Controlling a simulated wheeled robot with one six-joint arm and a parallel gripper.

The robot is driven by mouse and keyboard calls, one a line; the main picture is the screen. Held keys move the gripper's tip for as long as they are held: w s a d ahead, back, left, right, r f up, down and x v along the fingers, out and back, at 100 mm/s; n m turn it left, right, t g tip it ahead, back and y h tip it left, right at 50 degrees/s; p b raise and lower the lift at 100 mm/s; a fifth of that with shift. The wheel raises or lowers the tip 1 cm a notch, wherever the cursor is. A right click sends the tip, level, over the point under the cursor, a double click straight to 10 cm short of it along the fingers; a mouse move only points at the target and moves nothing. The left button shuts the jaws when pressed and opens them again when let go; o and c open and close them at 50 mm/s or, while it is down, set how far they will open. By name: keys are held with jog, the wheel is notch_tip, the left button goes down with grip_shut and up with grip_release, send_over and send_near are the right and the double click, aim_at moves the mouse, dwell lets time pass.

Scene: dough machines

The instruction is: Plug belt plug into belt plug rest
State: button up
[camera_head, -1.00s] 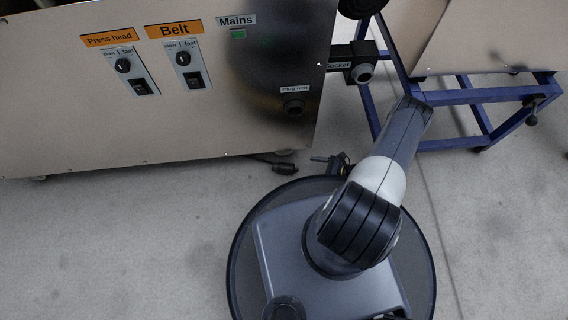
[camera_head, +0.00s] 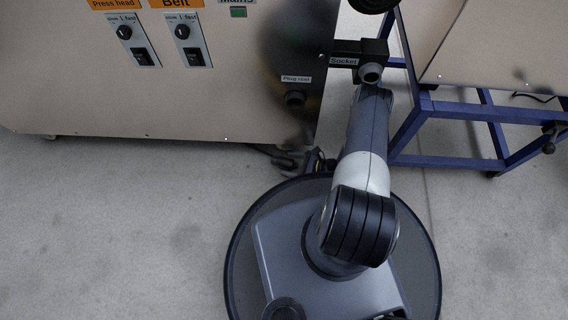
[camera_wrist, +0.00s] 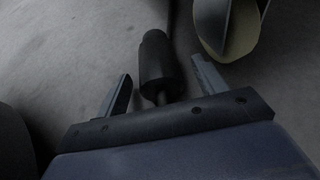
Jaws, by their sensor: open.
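The belt plug, a dark cylinder (camera_wrist: 160,65) with a cable running up from it, lies on the grey floor in the wrist view. It sits between the two spread fingers of my gripper (camera_wrist: 161,72), with a gap on each side. My gripper is open and holds nothing. The plug rest (camera_head: 294,99), a round dark holder under a "Plug rest" label, is on the machine's front panel and looks empty.
A blue frame (camera_head: 450,110) stands at the right. The panel's Belt switch (camera_head: 187,40) is at upper left. The floor at left is clear.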

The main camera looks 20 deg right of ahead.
jog(key=shift+x, duration=0.85)
jog(key=c, duration=1.2)
jog(key=shift+c, duration=0.2)
